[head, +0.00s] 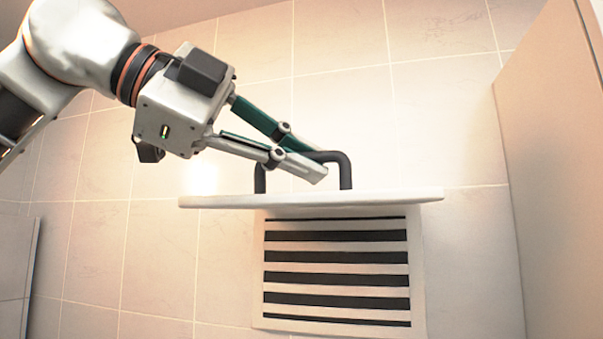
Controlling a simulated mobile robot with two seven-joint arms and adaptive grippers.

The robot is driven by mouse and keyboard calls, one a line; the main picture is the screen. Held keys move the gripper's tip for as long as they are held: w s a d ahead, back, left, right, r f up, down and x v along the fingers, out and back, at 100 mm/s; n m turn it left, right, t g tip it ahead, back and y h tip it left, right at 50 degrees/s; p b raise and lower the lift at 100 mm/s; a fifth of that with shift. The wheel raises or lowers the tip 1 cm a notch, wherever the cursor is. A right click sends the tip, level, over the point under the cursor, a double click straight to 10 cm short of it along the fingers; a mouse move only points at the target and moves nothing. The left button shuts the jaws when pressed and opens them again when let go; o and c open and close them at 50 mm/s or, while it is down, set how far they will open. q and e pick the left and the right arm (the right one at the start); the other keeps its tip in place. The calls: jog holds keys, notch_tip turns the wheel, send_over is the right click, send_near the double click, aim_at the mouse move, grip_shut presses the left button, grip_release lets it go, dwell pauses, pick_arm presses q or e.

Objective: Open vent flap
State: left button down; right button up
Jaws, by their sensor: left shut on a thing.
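The vent flap (400,198) is a thin white panel on the tiled wall, seen nearly edge-on and sticking out about level above the vent grille. A black bar handle (346,172) stands up from its upper face. The vent grille (337,265) below it is uncovered and shows dark slots between pale slats. My left gripper (308,166) reaches in from the upper left and is shut on the black handle; its fingers hide part of the bar. My right gripper is not in view.
The pale tiled wall (345,110) is bare around the vent. A beige panel (560,150) stands along the right side. A narrow grey-edged panel (30,275) is at the lower left. The space below the flap, in front of the grille, is clear.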

pick_arm(q)
jog(key=shift+w+r, duration=0.1)
dwell(0.3)
jog(key=c, duration=2.1)
grip_release()
jog(key=shift+c, duration=0.2)
jog(key=v, duration=1.2)
